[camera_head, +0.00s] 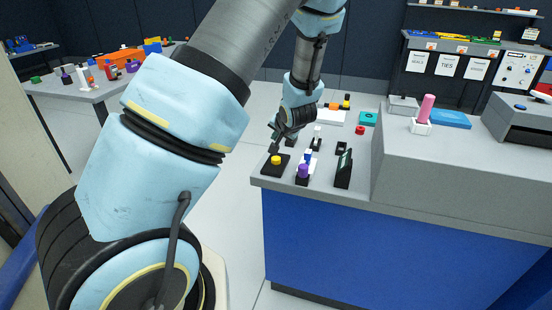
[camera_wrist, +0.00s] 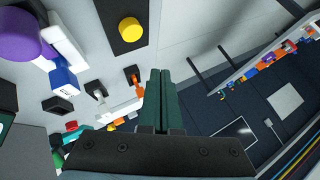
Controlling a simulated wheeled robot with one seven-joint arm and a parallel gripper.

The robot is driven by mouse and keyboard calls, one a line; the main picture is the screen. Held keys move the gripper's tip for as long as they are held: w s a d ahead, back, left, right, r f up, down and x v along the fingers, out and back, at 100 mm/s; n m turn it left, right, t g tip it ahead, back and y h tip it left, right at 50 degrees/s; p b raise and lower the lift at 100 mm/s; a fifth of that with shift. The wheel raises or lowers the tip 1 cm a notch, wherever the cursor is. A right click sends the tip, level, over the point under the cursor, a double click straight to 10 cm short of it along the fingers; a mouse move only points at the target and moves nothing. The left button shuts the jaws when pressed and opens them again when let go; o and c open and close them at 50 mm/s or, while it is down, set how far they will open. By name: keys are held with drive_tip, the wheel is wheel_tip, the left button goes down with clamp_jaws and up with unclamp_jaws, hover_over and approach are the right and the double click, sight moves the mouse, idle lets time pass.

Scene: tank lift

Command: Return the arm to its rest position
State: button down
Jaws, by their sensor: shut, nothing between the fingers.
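My arm reaches from the left foreground across the head view, bent over toward the bench. My gripper (camera_head: 274,144) is above the bench's left corner, close to a black plate with a yellow button (camera_head: 276,160). In the wrist view my gripper (camera_wrist: 162,72) shows its two dark green fingers side by side, closed together, with nothing held. The yellow button also shows in the wrist view (camera_wrist: 130,29), left of and apart from the fingertips.
The grey-topped blue bench (camera_head: 330,240) carries a purple knob (camera_head: 302,171), a dark upright panel (camera_head: 343,168), a teal block (camera_head: 368,118) and a pink cylinder (camera_head: 426,108). A cluttered table (camera_head: 90,92) stands at back left. Open floor (camera_head: 225,205) lies left of the bench.

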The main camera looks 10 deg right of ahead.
drive_tip(key=shift+a+r, duration=0.15)
drive_tip(key=shift+a, duration=0.1)
drive_tip(key=s+a+r+n+g, duration=0.3)
drive_tip(key=s+a+r, duration=0.1)
drive_tip(key=s+a, duration=0.6)
drive_tip(key=s+a+r+n+g+h, duration=0.1)
drive_tip(key=s+a+r+n+g, duration=0.2)
drive_tip(key=s+a, duration=0.7)
drive_tip(key=shift+s+r+g, duration=0.5)
drive_tip(key=shift+r+g, duration=0.3)
drive_tip(key=shift+r, duration=0.1)
drive_tip(key=shift+a, duration=0.1)
